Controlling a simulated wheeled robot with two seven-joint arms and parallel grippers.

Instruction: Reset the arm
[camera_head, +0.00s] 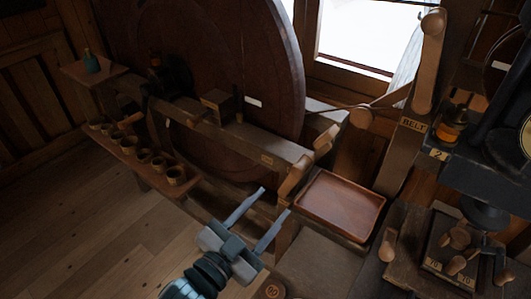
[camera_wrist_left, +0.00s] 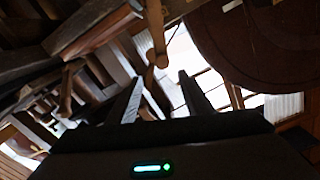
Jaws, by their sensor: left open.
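My left gripper (camera_head: 268,208) reaches up from the bottom middle of the head view. Its two grey fingers are spread apart with nothing between them. It is left of the wooden tray (camera_head: 341,204), apart from it as far as I can tell. In the left wrist view the two dark fingers (camera_wrist_left: 158,98) stand apart, with only the background between them. My right gripper does not show in either view.
A large wooden wheel (camera_head: 225,60) stands behind. A shelf with several small cups (camera_head: 158,164) is at the left. A bench (camera_head: 440,243) with turned wooden pieces (camera_head: 460,238) is at the right. A wooden lever (camera_head: 430,60) rises by the window. Bare floor (camera_head: 80,230) lies at lower left.

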